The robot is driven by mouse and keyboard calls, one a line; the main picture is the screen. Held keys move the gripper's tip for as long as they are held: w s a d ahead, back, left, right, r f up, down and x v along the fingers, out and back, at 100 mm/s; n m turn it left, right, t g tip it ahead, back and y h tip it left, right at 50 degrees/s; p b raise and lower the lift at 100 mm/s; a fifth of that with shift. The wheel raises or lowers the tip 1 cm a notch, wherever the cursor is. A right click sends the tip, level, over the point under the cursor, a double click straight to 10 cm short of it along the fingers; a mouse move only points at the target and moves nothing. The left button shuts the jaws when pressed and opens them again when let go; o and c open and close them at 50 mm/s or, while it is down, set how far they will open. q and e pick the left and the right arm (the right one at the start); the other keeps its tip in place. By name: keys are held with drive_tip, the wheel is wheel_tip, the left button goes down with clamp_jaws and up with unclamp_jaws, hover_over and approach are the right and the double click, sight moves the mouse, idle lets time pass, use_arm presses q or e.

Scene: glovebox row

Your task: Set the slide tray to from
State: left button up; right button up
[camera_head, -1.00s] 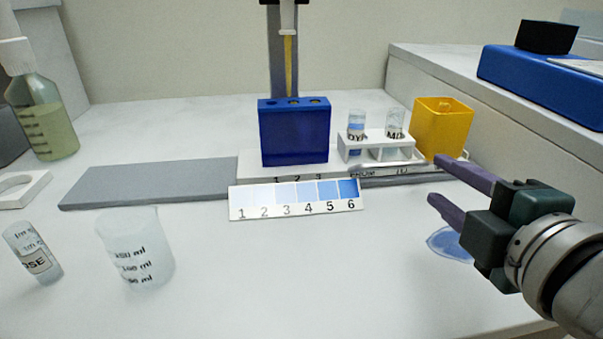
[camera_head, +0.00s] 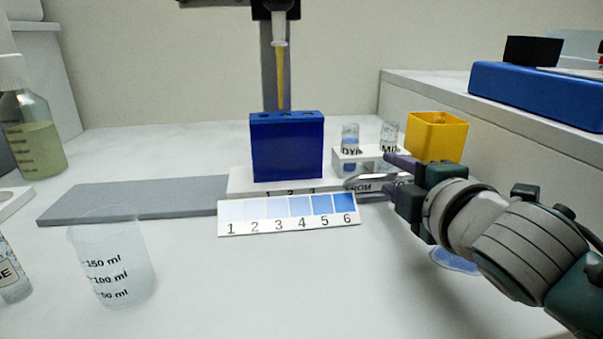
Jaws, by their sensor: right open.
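The slide tray (camera_head: 240,181) is a white plate numbered 1, 2, 3, lying at the right part of a long grey rail (camera_head: 130,200). It carries a blue block (camera_head: 287,148) with holes in its top and a white rack (camera_head: 350,160) with two labelled vials. The word FROM shows at its right front, beside a curved metallic piece (camera_head: 370,178). My right gripper (camera_head: 388,175) is open at the tray's right end, its fingers pointing left around or just in front of this piece; contact cannot be told. The gripper hides the tray's right end. My left gripper is out of view.
A pipette (camera_head: 281,65) hangs on a stand above the blue block. A colour card (camera_head: 288,214) numbered 1 to 6 lies in front. A yellow bin (camera_head: 436,136) stands behind my right gripper. A beaker (camera_head: 112,265) stands front left. The rail's left part is bare.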

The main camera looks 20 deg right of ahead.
clamp_jaws()
idle(0.3)
idle(1.1)
